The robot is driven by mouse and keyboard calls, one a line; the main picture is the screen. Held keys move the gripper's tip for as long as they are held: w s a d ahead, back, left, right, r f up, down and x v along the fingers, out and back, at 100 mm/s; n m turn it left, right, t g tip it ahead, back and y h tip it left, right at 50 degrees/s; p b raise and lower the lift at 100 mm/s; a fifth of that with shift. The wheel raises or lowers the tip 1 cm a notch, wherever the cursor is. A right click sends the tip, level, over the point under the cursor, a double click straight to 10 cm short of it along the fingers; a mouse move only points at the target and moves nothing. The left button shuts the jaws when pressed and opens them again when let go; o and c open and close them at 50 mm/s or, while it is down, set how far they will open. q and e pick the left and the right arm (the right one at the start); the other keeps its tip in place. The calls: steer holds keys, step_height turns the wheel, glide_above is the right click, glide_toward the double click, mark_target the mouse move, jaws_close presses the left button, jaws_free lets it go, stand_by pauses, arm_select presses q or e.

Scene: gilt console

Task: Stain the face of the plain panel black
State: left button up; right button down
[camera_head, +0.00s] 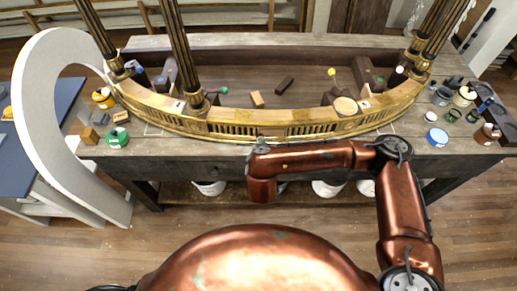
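The gilt console (210,127) lies as a curved golden frieze across the bench, with dark fluted, gilt-trimmed legs rising from it. Its front has pierced grille panels. A short section near the middle (271,132) looks plainer, but I cannot tell for sure that it is the plain panel. My copper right arm reaches in from the lower right and bends left along the bench's front edge. Its far end hangs just in front of the frieze's middle. No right gripper fingers show. My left arm and gripper are not in view. No stain applicator is identifiable.
The wooden bench (440,165) holds a green-lidded pot (117,138) and a yellow pot (103,97) at left. A pale curved piece (38,130) rises at left. White buckets (327,188) stand under the bench.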

steer(key=shift+d+b, duration=1.95)
steer(key=shift+d, duration=3.3)
steer(key=shift+a+r+b, duration=0.25)
steer(key=shift+a+b, duration=0.1)
steer(key=shift+a, duration=0.35)
steer(key=shift+a+r+b, duration=0.25)
steer(key=shift+a+b, duration=0.05)
steer(key=shift+a, duration=0.4)
steer(key=shift+a+r+b, duration=0.25)
steer(key=shift+a+b, duration=0.1)
steer(key=shift+a, duration=0.35)
